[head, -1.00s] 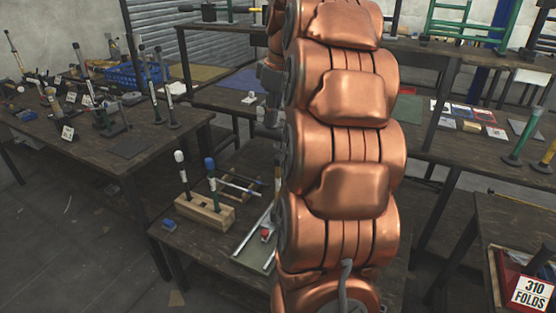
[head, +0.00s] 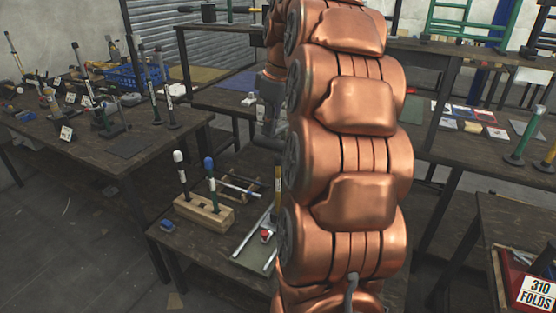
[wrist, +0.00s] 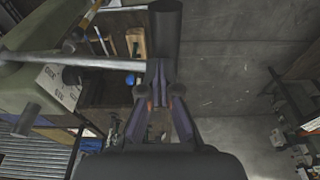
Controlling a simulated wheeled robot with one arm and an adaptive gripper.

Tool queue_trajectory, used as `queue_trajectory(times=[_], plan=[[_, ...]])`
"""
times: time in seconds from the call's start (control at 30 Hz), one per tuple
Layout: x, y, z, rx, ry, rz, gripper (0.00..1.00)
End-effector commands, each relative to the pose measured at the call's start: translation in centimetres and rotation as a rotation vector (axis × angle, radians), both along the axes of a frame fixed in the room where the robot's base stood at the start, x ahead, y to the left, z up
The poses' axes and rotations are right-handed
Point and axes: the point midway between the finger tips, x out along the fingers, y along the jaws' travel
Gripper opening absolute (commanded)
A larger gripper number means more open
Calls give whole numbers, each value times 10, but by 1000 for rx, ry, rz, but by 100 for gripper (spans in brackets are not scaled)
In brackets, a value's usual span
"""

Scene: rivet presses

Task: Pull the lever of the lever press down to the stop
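In the wrist view, a green machine body (wrist: 30,80) with a white label fills the left side. A grey rod (wrist: 100,62) runs from it to the middle of the picture, where a thick black handle (wrist: 166,35) points up. I take these for the lever press and its lever. The two fingers of my gripper (wrist: 160,90) reach up to the lower end of the handle, one on each side. Whether they grip it is unclear. In the head view my own copper-coloured arm hides the press and the fingers; only a dark part of my wrist shows left of it.
A cluttered workbench (head: 150,140) stands left, with a blue crate (head: 137,75).

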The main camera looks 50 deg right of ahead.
Motion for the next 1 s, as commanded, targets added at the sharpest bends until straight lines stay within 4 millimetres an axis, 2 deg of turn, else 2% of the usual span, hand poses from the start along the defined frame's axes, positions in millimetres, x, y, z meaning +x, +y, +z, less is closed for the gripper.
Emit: queue_trajectory(times=[0.3,1.0], plan=[[0,0,-2,0,0,0,0],[-1,4,-33,3,2,1,0]])
